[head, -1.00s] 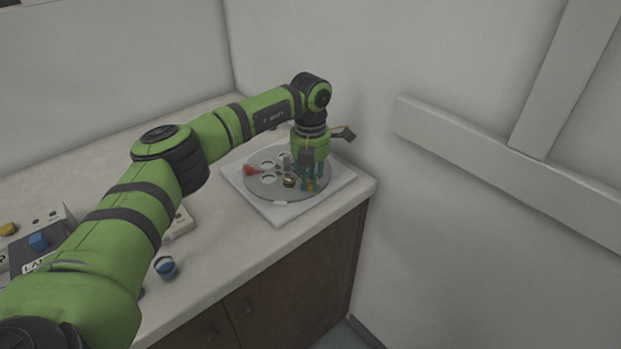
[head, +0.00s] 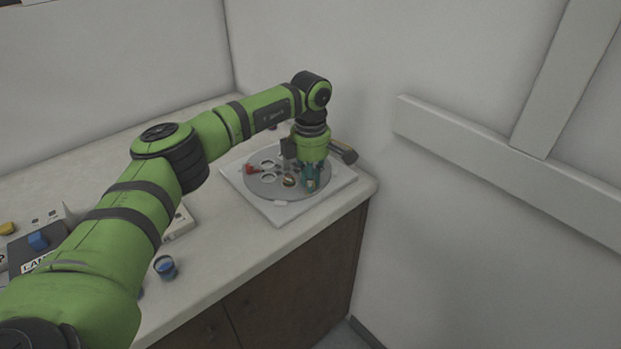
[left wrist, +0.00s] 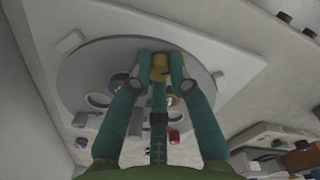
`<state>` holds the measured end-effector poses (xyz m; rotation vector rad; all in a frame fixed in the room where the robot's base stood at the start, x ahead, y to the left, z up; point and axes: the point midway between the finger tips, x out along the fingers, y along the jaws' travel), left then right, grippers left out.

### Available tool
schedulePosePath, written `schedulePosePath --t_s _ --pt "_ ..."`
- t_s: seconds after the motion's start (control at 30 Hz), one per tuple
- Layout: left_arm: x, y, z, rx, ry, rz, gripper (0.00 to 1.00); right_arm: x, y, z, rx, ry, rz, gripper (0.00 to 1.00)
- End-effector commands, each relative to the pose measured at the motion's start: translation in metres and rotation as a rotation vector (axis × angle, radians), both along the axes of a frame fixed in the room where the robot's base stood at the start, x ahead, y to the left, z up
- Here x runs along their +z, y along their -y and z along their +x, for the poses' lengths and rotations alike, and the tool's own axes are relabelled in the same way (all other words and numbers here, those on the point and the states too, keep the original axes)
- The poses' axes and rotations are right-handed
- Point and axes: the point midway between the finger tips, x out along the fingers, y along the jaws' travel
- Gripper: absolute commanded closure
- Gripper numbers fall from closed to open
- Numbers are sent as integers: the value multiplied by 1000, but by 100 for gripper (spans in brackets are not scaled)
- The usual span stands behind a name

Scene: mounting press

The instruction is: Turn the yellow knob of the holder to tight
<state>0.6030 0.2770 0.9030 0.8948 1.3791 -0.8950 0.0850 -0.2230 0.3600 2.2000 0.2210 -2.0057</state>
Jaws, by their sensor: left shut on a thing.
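The holder is a grey round plate (head: 262,191) with several round openings, lying on a white square base (head: 283,215) at the counter's far right corner. The plate also shows in the left wrist view (left wrist: 75,72). The yellow knob (left wrist: 160,62) is near the plate's rim, between the fingertips of my left gripper (left wrist: 158,66). My left gripper (head: 310,188) points down over the right part of the plate and is shut on the knob. In the head view its fingers hide the knob. My right gripper is not in view.
A red knob (head: 250,170) stands on the plate's left side. A blue-topped cup (head: 165,267) stands near the counter's front edge. A labelled box with a blue button (head: 38,241) is at the far left. A wall rises just behind the holder.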

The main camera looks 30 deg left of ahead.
Motion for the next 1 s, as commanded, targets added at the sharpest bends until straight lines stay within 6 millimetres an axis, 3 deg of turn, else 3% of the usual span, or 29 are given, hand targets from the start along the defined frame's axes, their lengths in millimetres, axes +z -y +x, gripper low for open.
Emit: schedulePosePath --t_s 1.0 --pt "1 0 2 -965 2 1 100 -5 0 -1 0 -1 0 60"
